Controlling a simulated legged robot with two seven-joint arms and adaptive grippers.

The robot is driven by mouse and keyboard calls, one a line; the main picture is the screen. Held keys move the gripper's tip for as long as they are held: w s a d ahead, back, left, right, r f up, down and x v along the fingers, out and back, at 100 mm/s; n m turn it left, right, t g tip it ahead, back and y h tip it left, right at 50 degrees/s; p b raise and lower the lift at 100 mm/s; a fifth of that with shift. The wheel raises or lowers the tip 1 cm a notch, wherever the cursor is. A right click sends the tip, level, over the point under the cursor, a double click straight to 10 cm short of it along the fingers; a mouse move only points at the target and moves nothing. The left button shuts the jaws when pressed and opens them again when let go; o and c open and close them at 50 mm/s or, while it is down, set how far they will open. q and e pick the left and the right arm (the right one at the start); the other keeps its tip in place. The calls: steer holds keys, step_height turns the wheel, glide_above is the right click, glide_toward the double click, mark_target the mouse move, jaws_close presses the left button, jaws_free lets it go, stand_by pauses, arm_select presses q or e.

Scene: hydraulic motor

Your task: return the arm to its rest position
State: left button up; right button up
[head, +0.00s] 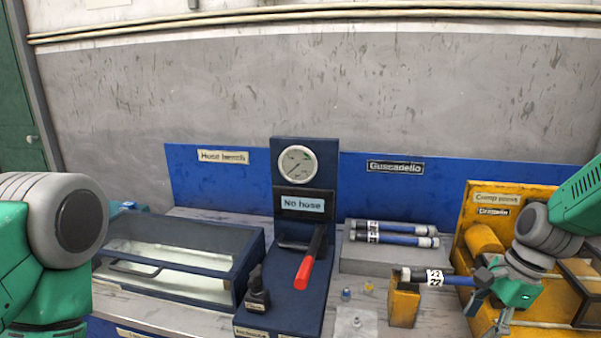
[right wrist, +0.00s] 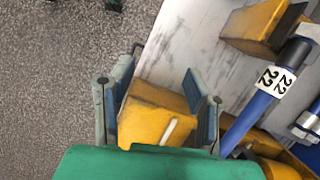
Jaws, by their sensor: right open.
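My right arm comes in from the right in the head view, and its gripper (head: 488,312) is over the front of the yellow crimp press (head: 481,212). In the right wrist view the gripper's two fingers (right wrist: 160,104) stand wide apart and open. A yellow block (right wrist: 158,112) shows between and beyond them; I cannot tell whether they touch it. A blue hose labelled 22 (right wrist: 250,112) lies to the right of the fingers, outside them. In the head view this hose (head: 455,280) runs from a small yellow stand (head: 404,306) towards the press. My left gripper is out of view; only its arm shows.
A glass-lidded hose bench (head: 175,262) stands at left. A dark gauge panel (head: 305,215) reads "No hose" and has a red-handled lever (head: 304,272). More hoses (head: 392,234) lie on a grey block (head: 385,256). Small fittings (head: 346,294) sit on the worktop in front.

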steer(key=s+a+f+n+h+b, duration=0.1)
steer(key=s+a+f+n, duration=0.25)
steer(key=s+f, duration=0.4)
steer(key=s+a+f+n+h+b, duration=0.2)
steer(key=s+f+n, duration=0.3)
steer(key=f, duration=0.5)
arm_select(q)
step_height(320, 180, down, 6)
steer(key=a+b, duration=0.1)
steer(key=b, duration=0.1)
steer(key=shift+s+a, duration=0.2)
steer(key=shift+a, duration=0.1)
arm_select(e)
steer(key=s+a+f+n, duration=0.1)
steer(key=s+f+n, duration=0.2)
steer(key=s+n, duration=0.2)
steer(key=s+a+f+n, duration=0.1)
steer(key=s+f+n, duration=0.3)
steer(key=s, duration=0.6)
steer(key=shift+s+a+f+n+h, duration=0.2)
steer(key=shift+a+f+n+h, duration=0.15)
steer(key=shift+n, duration=0.3)
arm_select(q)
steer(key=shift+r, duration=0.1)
